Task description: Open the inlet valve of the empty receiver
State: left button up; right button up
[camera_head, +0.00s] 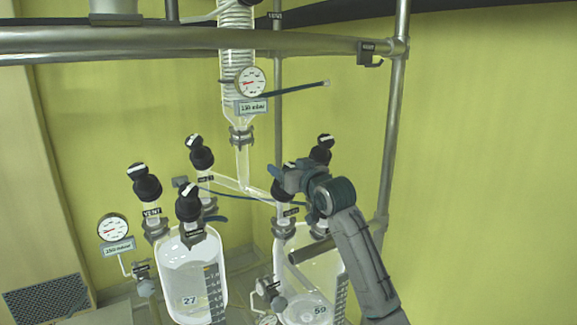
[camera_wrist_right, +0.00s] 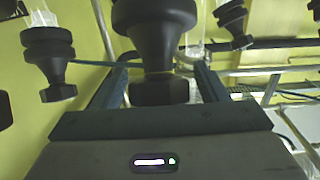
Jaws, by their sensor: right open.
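Two glass receivers stand side by side: the left one (camera_head: 182,270) is marked 27 and the right one (camera_head: 330,268) is marked 59. Which is empty is hard to tell. Black valve knobs top both, several on the left receiver (camera_head: 190,202). My right gripper (camera_head: 284,180) is at a black knob (camera_head: 285,168) over the right receiver's labelled inlet neck, partly covering it. In the right wrist view the open fingers (camera_wrist_right: 161,75) lie either side of a black knob (camera_wrist_right: 154,35); contact cannot be told. My left gripper is out of view.
Another black knob (camera_head: 321,149) stands close behind my right gripper. A glass condenser column (camera_head: 240,125) with a pressure gauge (camera_head: 250,82) rises behind. A steel frame post (camera_head: 391,140) stands right of it. A second gauge (camera_head: 112,229) is at left.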

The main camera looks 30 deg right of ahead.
jog(key=shift+w, duration=0.1)
jog(key=c, duration=1)
jog(key=shift+n+y, duration=0.3)
jog(key=n+y, duration=0.1)
jog(key=n+y+b, duration=0.1)
jog(key=n+y, duration=0.1)
jog(key=shift+a+f+g, duration=0.15)
jog(key=shift+a+g, duration=0.05)
jog(key=shift+g, duration=0.2)
jog(key=shift+a+n+g+y+b, duration=0.15)
jog(key=shift+n+g+y+b, duration=0.5)
jog(key=shift+n+y, duration=0.45)
jog(key=shift+a+n+g+y+b, duration=0.1)
jog(key=shift+n+g+y+b, duration=0.35)
jog(key=shift+n+y+b, duration=0.65)
jog(key=shift+n+p, duration=0.3)
